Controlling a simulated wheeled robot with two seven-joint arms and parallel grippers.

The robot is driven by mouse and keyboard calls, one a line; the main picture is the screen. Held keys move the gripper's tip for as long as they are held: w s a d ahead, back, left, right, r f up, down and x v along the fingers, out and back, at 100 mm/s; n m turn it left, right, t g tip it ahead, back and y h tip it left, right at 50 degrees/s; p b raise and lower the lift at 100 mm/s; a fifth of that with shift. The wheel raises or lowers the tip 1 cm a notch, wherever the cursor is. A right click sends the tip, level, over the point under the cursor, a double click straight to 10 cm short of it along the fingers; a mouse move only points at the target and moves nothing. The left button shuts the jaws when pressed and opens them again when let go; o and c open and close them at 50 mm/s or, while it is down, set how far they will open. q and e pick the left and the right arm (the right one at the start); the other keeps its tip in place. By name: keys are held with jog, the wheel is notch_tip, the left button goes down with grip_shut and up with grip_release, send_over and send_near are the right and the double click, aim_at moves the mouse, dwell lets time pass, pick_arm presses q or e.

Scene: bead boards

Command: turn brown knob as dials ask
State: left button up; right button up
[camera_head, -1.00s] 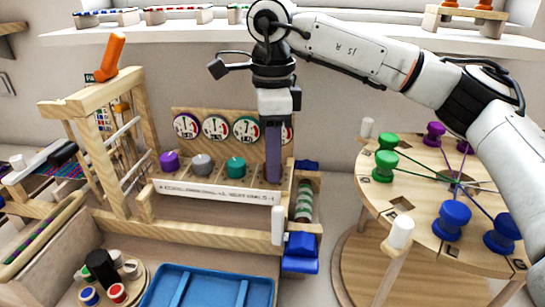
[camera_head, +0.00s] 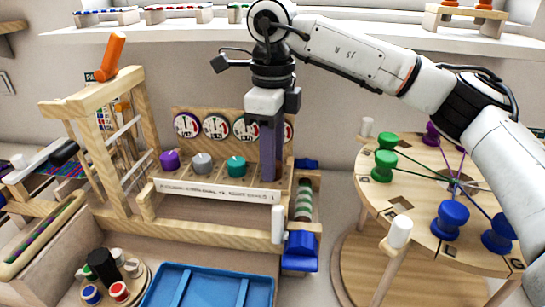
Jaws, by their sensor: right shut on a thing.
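My right gripper (camera_head: 270,172) points down at the right end of the knob row, its jaws closed. The brown knob is hidden behind the jaws, where the row's last knob would stand. To its left stand the purple knob (camera_head: 169,161), grey knob (camera_head: 202,163) and teal knob (camera_head: 236,166) on the wooden panel. Above them are round dials: the purple dial (camera_head: 187,126), grey dial (camera_head: 215,126) and teal dial (camera_head: 246,127). The rightmost dial (camera_head: 288,132) is mostly covered by my gripper. The left gripper is not in view.
A wooden frame with an orange lever (camera_head: 113,52) stands left. A blue tray (camera_head: 208,287) and a round stand of coloured cylinders (camera_head: 118,292) are in front. A round table with green and blue spools (camera_head: 453,217) stands right. A shelf (camera_head: 200,29) runs behind.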

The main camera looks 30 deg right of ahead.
jog(key=o, duration=1)
jog(key=shift+o, duration=0.2)
jog(key=shift+r, duration=0.1)
notch_tip(320, 180, up, 10)
jog(key=p, duration=0.1)
